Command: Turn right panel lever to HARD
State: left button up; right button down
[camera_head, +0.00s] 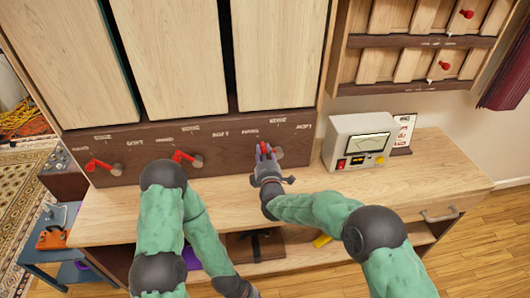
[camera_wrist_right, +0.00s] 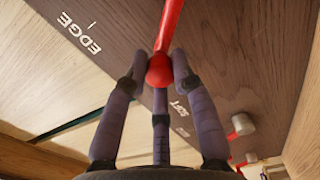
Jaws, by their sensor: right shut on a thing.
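The right panel lever is red with a ball end and sits on the dark brown panel strip (camera_head: 218,143) under the tall wooden panels; in the head view my right gripper (camera_head: 265,153) largely covers it. In the right wrist view the lever's red arm (camera_wrist_right: 169,25) runs up from its ball, and the fingers of my right gripper (camera_wrist_right: 160,72) are shut around the ball. My left gripper (camera_head: 250,292) is low at the bottom edge, mostly cut off.
Two other red levers, left (camera_head: 100,164) and middle (camera_head: 184,157), sit on the same strip. A white meter box (camera_head: 345,128) stands right of my right gripper on the wooden desk (camera_head: 430,165). A wall rack (camera_head: 420,65) hangs at upper right.

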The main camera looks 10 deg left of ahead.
jog(key=shift+s+a+r, duration=0.1)
jog(key=shift+a+r, duration=0.15)
jog(key=c, duration=1)
grip_release()
jog(key=shift+a+f, duration=0.2)
jog(key=shift+s+d+f, duration=0.1)
jog(key=shift+s+d, duration=0.25)
jog(key=shift+s, duration=0.1)
jog(key=v, duration=1.1)
